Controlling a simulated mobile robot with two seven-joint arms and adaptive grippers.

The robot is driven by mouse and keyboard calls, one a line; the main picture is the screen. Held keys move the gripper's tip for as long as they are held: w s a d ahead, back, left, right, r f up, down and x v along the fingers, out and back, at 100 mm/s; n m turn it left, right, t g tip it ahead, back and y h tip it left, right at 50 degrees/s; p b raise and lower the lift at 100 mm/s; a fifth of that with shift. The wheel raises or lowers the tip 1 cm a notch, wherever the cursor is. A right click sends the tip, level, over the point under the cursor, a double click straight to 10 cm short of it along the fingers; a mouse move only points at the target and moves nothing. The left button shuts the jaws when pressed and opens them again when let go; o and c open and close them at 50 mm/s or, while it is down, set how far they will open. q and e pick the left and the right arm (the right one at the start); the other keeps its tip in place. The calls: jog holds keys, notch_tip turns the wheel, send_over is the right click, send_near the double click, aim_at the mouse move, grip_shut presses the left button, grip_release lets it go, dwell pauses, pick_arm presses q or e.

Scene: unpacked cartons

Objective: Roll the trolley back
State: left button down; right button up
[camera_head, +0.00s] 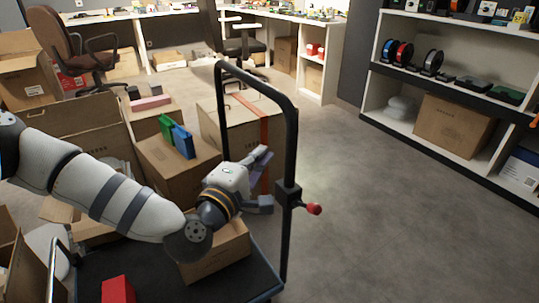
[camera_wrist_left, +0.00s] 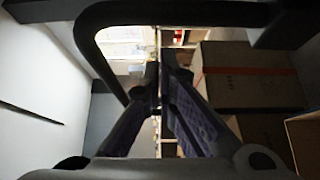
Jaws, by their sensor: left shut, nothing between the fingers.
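The trolley has a dark upright tubular handle (camera_head: 291,145) with a red knob (camera_head: 314,208) on its right post. Its dark flat deck (camera_head: 255,285) is at the bottom of the head view. A carton (camera_head: 222,260) and a red box (camera_head: 118,290) sit on the deck. My left gripper (camera_head: 268,180) is beside the right post, just left of it; I cannot tell whether it touches. In the left wrist view its fingers (camera_wrist_left: 160,75) come together with nothing between them, and the dark handle bar (camera_wrist_left: 92,35) curves past them. My right gripper is not in view.
Cartons, one with green and blue binders (camera_head: 177,137), crowd the area behind and left of the trolley. A large carton (camera_head: 235,125) with an orange strap stands behind the handle. Shelving (camera_head: 455,80) lines the right. Grey floor (camera_head: 400,220) right of the handle is clear.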

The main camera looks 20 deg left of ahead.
pick_arm(q)
jog(key=shift+w+d, duration=0.75)
jog(key=shift+d, duration=0.15)
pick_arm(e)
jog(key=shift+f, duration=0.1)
